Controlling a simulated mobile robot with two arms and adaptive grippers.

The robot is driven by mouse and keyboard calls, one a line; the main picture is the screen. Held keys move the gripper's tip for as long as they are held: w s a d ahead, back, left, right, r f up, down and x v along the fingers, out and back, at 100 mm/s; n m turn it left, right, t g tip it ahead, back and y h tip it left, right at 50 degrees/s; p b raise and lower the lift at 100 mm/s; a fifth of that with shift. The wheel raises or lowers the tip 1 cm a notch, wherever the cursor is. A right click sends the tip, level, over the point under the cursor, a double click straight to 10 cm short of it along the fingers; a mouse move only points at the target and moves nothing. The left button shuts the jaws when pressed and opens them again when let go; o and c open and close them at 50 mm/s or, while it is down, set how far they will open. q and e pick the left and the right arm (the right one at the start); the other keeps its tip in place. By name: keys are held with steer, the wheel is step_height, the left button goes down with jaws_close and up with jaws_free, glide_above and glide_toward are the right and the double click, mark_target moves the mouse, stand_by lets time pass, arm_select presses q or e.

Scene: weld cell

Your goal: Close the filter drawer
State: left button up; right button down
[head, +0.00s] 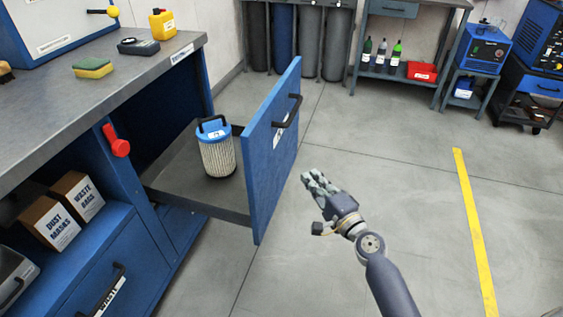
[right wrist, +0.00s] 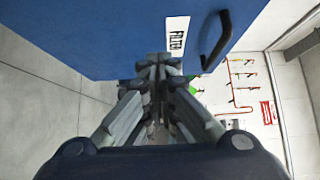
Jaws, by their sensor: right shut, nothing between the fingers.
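The filter drawer (head: 262,160) stands pulled out from the blue workbench, its blue front facing right with a black handle and a label. A white cylindrical filter (head: 217,155) with a blue top and black handle stands upright inside it. My right gripper (head: 316,182) is shut and empty, to the right of the drawer front, apart from it. In the right wrist view the shut fingers (right wrist: 158,72) point towards the blue drawer front (right wrist: 100,30), with the label reading FILTER and the black handle (right wrist: 215,42) above them. My left gripper is not in view.
The grey bench top (head: 100,90) carries a sponge, a meter and a yellow bottle. A red lever (head: 117,142) is on the cabinet beside the drawer. Boxes (head: 50,222) sit on a lower shelf. The floor right of the drawer is clear, with a yellow line (head: 472,225).

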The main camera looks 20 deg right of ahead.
glide_toward(276, 149)
steer(key=w+d, duration=0.2)
steer(key=d, duration=0.1)
steer(key=w+a, duration=0.1)
steer(key=a, duration=0.1)
steer(key=w+a, duration=0.1)
steer(key=shift+w+a, duration=0.2)
steer(key=shift+a, duration=0.2)
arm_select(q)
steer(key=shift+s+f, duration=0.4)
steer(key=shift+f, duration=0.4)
